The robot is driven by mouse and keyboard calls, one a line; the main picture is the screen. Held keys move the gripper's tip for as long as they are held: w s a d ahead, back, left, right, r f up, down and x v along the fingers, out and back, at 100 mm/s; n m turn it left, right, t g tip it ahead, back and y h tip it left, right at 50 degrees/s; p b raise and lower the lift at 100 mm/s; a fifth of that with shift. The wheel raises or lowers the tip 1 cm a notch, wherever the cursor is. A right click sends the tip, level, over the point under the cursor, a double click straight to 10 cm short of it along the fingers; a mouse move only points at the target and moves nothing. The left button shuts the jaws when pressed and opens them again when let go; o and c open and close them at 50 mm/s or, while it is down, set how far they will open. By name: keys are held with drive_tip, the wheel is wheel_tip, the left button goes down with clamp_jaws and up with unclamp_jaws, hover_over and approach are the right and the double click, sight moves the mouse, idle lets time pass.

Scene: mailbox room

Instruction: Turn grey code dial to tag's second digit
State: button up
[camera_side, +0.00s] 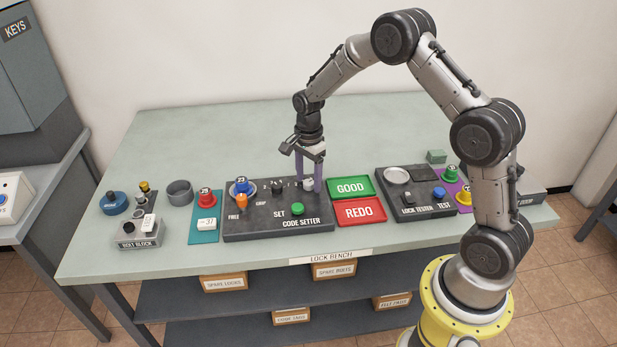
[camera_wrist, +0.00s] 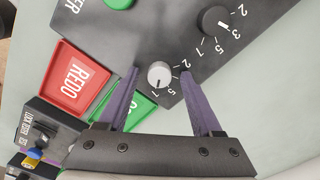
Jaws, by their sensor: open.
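The code setter (camera_side: 255,221) is a dark box on the bench with two dials. The grey dial (camera_wrist: 159,74) is pale and round, with a dark mark that seems to lie towards the 7. My gripper (camera_wrist: 159,73) is open, a purple finger on either side of that dial; contact cannot be told. A white tag (camera_side: 207,224) on a teal mat seems to read 37.
The green GOOD tray (camera_side: 350,187) and red REDO tray (camera_side: 359,211) lie right of the box, then the lock tester (camera_side: 420,209). A green button (camera_side: 297,209) is on the box front. A blue-based lock (camera_side: 241,187) sits at its left.

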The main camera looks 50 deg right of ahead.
sight(309, 182)
wheel_tip(309, 182, up, 14)
idle(0.6)
drive_tip(key=shift+f, duration=0.1)
